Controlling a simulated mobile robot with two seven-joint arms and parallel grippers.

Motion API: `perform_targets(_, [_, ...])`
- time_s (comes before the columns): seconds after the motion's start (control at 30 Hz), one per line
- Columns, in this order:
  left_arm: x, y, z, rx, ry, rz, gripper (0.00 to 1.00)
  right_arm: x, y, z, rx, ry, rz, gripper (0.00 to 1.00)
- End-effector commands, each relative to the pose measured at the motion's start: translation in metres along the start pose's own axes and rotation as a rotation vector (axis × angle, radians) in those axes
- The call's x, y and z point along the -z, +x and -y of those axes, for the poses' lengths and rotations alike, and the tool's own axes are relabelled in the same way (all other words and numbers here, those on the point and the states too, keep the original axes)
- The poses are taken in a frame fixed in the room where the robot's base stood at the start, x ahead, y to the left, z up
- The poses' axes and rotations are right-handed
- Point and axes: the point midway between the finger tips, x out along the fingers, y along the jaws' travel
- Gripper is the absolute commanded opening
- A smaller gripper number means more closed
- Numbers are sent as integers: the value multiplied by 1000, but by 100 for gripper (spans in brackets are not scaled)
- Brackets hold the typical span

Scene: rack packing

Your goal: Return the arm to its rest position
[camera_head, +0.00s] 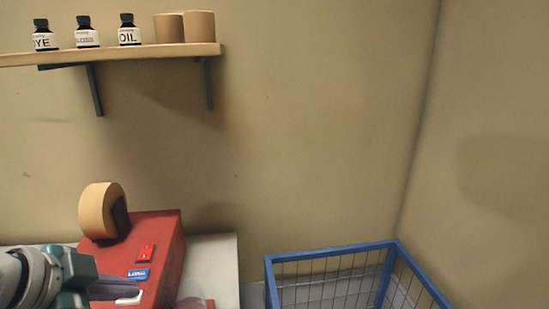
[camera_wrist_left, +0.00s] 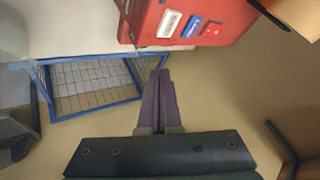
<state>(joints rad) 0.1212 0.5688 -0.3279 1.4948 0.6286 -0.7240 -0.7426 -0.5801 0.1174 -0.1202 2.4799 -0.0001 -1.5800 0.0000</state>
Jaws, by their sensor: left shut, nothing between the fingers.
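My left gripper (camera_head: 138,292) comes in from the lower left of the head view, in front of the red box (camera_head: 165,255). Its fingers are together with nothing between them. In the left wrist view the closed fingers (camera_wrist_left: 163,76) point toward the red box (camera_wrist_left: 222,14), and a strip of the floor or wall shows beside them. I cannot tell whether the fingertips touch the box. My right gripper is not in view.
A tan roll (camera_head: 97,210) stands on the red box, on a pale table (camera_head: 222,262). A blue-rimmed wire basket (camera_head: 330,252) is at the lower right. A wall shelf (camera_head: 130,53) holds dark bottles (camera_head: 87,34) and brown cylinders (camera_head: 200,27). The middle is clear.

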Motion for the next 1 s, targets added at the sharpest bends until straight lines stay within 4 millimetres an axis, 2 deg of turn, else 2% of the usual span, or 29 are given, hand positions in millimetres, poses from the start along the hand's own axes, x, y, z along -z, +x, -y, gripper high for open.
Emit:
perform_targets(0.03, [7, -4, -36, -58, -36, 5, 0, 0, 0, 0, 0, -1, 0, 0])
perform_targets(0.1, [14, -20, -82, -124, -112, 42, 0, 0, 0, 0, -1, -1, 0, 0])
perform_targets(0.2, [15, -49, -126, -166, -245, 119, 0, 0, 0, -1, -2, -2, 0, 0])
perform_targets(0.3, [10, -80, -150, -163, -381, 203, 0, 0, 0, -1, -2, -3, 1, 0])
perform_targets(0.4, [0, -111, -163, -137, -518, 288, 0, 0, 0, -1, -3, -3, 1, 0])
perform_targets(0.57, [-21, -164, -176, -60, -751, 433, 0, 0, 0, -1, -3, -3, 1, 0])
perform_targets(0.6, [-12, -180, -167, -52, -761, 441, 0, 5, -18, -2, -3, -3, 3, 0])
perform_targets(0.87, [30, -236, -134, -55, -748, 435, 0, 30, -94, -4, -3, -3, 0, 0])
perform_targets(1.0, [59, -278, -110, -56, -746, 434, 0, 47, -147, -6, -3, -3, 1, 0])
